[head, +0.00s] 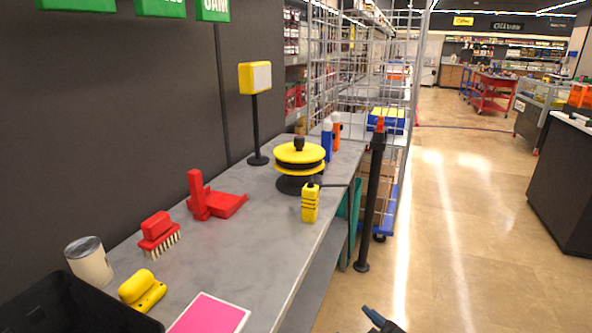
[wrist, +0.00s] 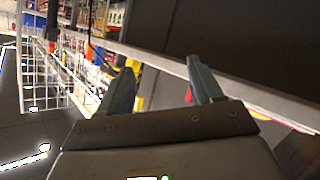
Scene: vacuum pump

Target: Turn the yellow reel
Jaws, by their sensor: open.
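The yellow reel (head: 299,153) stands on the grey table towards its far end. It has two yellow discs, a dark groove between them, a black knob on top and a dark base. My gripper shows at the bottom of the head view (head: 382,322), low and to the right of the table, well apart from the reel. In the wrist view my gripper (wrist: 160,88) has its two grey-blue fingers spread with nothing between them. A yellow and black thing shows behind the fingers there; I cannot tell whether it is the reel.
A black post (head: 371,200) stands right of the table.

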